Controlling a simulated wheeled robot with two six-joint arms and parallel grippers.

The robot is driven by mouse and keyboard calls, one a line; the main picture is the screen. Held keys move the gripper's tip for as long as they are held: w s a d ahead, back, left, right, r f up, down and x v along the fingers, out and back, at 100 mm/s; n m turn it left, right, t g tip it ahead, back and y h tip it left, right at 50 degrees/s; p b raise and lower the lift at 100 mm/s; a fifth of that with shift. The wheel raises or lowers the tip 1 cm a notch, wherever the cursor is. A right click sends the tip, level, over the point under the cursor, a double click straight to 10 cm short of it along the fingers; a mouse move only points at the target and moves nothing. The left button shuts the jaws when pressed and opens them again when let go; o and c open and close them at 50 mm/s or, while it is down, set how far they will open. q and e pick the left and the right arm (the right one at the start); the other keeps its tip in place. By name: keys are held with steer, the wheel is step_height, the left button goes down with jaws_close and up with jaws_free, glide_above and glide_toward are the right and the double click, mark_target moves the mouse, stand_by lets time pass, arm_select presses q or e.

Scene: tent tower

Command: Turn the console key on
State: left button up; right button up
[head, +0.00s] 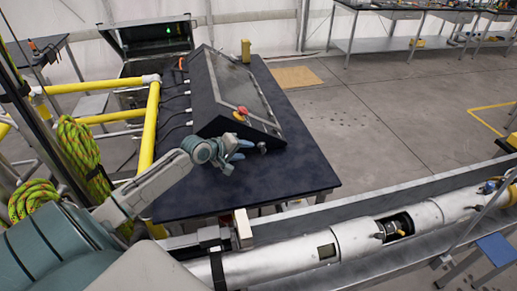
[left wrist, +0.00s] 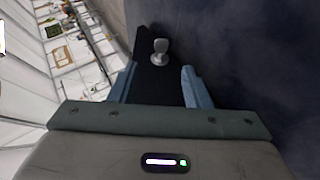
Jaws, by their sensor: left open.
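The black wedge-shaped console (head: 238,85) stands on the dark table, its sloped panel facing right. The small grey console key (head: 262,147) sticks out at the console's near end, low by the right corner. In the left wrist view the key (left wrist: 160,50) shows as a rounded grey knob on a round base on a black face. My left gripper (head: 239,154) is just left of the key in the head view. Its blue fingers are apart and empty, and in the left wrist view (left wrist: 160,80) the key appears beyond the gap between them. My right gripper is not in view.
A red button (head: 242,111) sits on the console's near panel, close above my left gripper. The dark table (head: 290,180) is bare in front of the console. A yellow block (head: 246,50) stands behind it. Yellow rails (head: 150,125) and cables lie at the left. A long white tube (head: 290,254) lies in front.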

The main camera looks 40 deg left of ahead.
mark_target(263, 151)
arm_select(q)
steer(key=x, duration=0.2)
steer(key=p+x, duration=0.1)
steer(key=x, duration=0.2)
steer(key=shift+a, duration=0.2)
steer(key=p+x, duration=0.1)
steer(key=x, duration=0.2)
steer(key=shift+w+f, duration=0.2)
steer(key=shift+w, duration=0.05)
steer(key=shift+w+d+f, duration=0.2)
steer(key=shift+w+f, duration=0.1)
jaws_close()
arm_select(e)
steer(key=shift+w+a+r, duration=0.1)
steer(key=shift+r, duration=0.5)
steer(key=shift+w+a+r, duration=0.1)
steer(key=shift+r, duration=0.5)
